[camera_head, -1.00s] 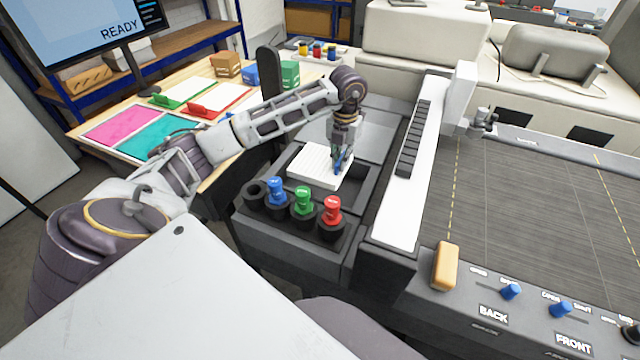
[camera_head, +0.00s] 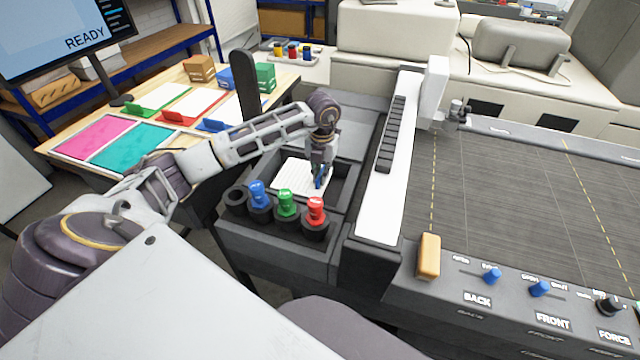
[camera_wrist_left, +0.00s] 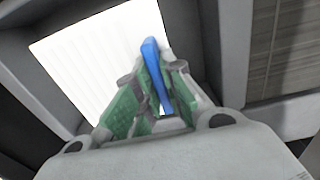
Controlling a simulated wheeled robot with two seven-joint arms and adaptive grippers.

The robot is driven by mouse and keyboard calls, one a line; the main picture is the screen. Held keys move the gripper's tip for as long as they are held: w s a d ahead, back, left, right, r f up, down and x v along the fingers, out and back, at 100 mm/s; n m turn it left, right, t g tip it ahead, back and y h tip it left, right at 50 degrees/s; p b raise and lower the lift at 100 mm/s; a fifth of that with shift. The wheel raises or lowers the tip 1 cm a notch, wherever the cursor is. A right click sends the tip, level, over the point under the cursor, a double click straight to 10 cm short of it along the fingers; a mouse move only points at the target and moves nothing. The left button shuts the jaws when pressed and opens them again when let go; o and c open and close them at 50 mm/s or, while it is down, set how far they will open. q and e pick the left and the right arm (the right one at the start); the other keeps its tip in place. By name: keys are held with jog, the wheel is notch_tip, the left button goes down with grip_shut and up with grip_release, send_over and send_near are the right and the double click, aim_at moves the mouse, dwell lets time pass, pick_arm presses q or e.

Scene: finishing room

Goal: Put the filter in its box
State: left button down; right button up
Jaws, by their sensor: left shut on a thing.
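The filter (camera_head: 297,178) is a white ribbed square panel with a blue tab (camera_head: 318,183) at its right side. It lies roughly level within the walls of its dark open-topped box (camera_head: 343,184), towards the left, with bare box space at its right. I cannot tell whether it touches the box floor. My left gripper (camera_head: 320,178) is shut on the blue tab, above the filter's right edge. In the left wrist view the blue tab (camera_wrist_left: 153,65) stands between the green finger pads (camera_wrist_left: 157,90), with the white panel (camera_wrist_left: 95,60) behind. My right gripper is not in view.
Blue (camera_head: 259,196), green (camera_head: 287,204) and red (camera_head: 316,212) knobbed plugs stand in front of the box, beside an empty dark ring (camera_head: 237,200). A white machine beam (camera_head: 385,190) rises right of the box. A table (camera_head: 60,140) with coloured sheets is at left.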

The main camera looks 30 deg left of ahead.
pick_arm(q)
jog(key=shift+f, duration=0.6)
jog(key=shift+f, duration=0.1)
jog(key=shift+f+p, duration=0.35)
jog(key=shift+f, duration=1.5)
jog(key=c, duration=1.5)
grip_release()
jog(key=shift+r, duration=0.1)
